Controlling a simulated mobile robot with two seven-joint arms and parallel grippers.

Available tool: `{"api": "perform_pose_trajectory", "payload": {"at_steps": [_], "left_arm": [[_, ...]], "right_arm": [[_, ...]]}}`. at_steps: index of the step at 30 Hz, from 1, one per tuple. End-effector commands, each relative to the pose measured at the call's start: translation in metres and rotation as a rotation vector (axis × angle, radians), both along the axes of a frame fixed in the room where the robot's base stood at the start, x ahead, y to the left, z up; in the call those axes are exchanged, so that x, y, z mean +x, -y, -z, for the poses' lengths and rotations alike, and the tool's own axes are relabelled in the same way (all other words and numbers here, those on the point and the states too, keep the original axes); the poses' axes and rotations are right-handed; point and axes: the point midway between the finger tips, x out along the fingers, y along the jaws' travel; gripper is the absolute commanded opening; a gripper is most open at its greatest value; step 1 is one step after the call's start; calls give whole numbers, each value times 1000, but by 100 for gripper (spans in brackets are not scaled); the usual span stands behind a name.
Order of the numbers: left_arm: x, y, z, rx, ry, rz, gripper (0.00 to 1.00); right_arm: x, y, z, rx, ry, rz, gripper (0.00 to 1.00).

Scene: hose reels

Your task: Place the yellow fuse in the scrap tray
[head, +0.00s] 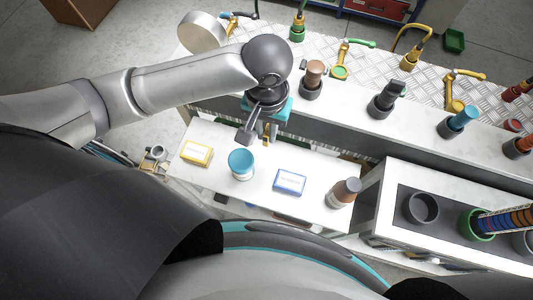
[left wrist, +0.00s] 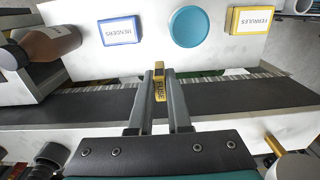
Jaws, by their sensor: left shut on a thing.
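The yellow fuse (left wrist: 159,86) is upright in the left wrist view, with dark lettering reading "FUSE" on its side. My left gripper (left wrist: 160,80) is shut on it, one finger on each side. In the head view my left gripper (head: 257,135) hangs over the back edge of the white shelf, and the fuse (head: 267,132) shows as a small yellow piece at its fingers. No tray is legibly marked as scrap; a small green tray (head: 454,41) lies at the upper right, and I cannot tell whether it is the scrap tray. My right gripper is not in view.
The white shelf (head: 218,138) bears a yellow ferrules box (head: 196,153), a blue-topped cup (head: 240,163), a blue menders box (head: 289,182) and a brown bottle (head: 344,192). Behind it, a counter holds several fittings in dark holders. A grey unit with round holders (head: 421,208) stands right.

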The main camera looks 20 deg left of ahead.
Motion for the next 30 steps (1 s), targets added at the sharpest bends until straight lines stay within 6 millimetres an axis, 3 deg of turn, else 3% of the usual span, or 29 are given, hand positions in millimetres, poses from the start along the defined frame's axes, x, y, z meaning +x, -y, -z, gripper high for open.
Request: {"api": "perform_pose_trajectory", "payload": {"at_steps": [3, 9, 14, 21, 30], "left_arm": [[-1, -1, 36, 4, -3, -1, 0], [0, -1, 71, 2, -1, 1, 0], [0, -1, 83, 1, -1, 1, 0], [0, -1, 117, 2, -1, 0, 0], [0, 0, 121, 0, 1, 1, 0]], "right_arm": [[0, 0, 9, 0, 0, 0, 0], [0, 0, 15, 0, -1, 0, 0], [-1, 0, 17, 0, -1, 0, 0], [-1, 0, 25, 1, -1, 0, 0], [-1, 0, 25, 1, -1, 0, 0]]}}
